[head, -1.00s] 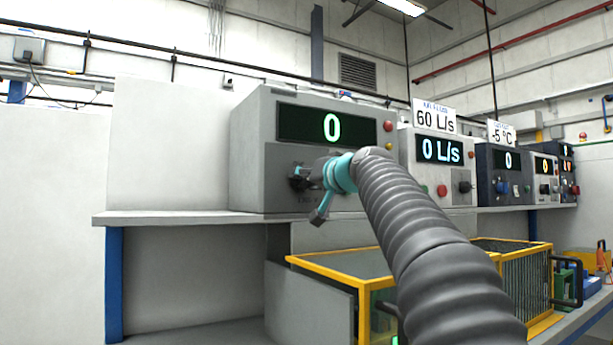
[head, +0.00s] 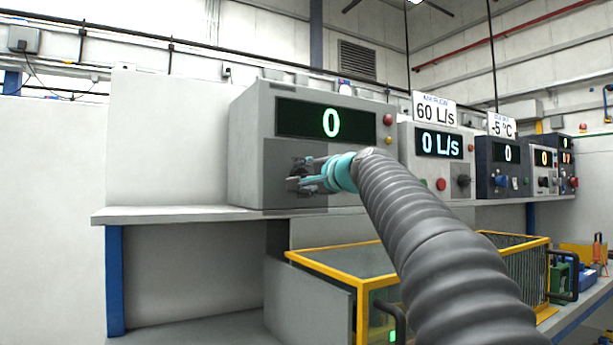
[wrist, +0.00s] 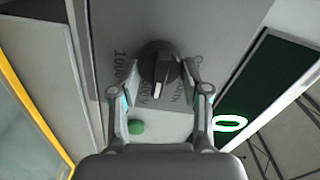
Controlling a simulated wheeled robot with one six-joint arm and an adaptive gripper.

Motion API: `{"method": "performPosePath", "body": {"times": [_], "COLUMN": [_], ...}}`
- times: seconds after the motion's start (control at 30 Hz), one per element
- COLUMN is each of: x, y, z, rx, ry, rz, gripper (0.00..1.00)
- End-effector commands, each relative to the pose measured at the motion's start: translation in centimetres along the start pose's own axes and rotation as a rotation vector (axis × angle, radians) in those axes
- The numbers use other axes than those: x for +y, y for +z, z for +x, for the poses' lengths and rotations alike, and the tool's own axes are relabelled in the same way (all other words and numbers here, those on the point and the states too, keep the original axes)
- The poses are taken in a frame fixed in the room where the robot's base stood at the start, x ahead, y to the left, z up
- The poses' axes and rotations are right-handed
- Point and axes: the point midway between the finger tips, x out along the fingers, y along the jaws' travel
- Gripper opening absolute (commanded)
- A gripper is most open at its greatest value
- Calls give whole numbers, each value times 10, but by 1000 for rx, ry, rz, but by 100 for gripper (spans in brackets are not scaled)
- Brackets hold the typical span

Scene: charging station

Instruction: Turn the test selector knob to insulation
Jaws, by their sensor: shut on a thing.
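The test selector knob (wrist: 155,62) is a round dark knob with a white pointer mark, on the grey tester's dark front panel. In the wrist view its pointer faces the bottom of the picture, near lettering that seems to read 500 V. Other lettering around it is partly hidden; I cannot make out an insulation mark. My gripper (wrist: 160,75) has one finger on each side of the knob and is shut on it. In the head view my gripper (head: 304,176) reaches the knob (head: 292,183) below the tester's green 0 display (head: 331,121).
The grey tester (head: 251,150) stands on a shelf (head: 160,214). To its right are an instrument showing 0 L/s (head: 440,146) and several others. A yellow-framed bin (head: 350,278) sits below. A green button (wrist: 136,127) is near my left finger in the wrist view.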

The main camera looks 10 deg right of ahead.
Motion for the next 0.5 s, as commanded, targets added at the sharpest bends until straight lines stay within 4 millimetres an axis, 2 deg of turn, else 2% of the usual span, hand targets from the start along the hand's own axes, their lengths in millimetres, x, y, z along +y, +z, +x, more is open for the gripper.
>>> {"method": "performPosePath", "body": {"times": [0.23, 0.5], "x": [-1, 0], "y": [-1, -1], "z": [0, 0], "rx": [3, 3], "ry": [-3, -3], "rz": [130, 193], "gripper": [12, 12]}}
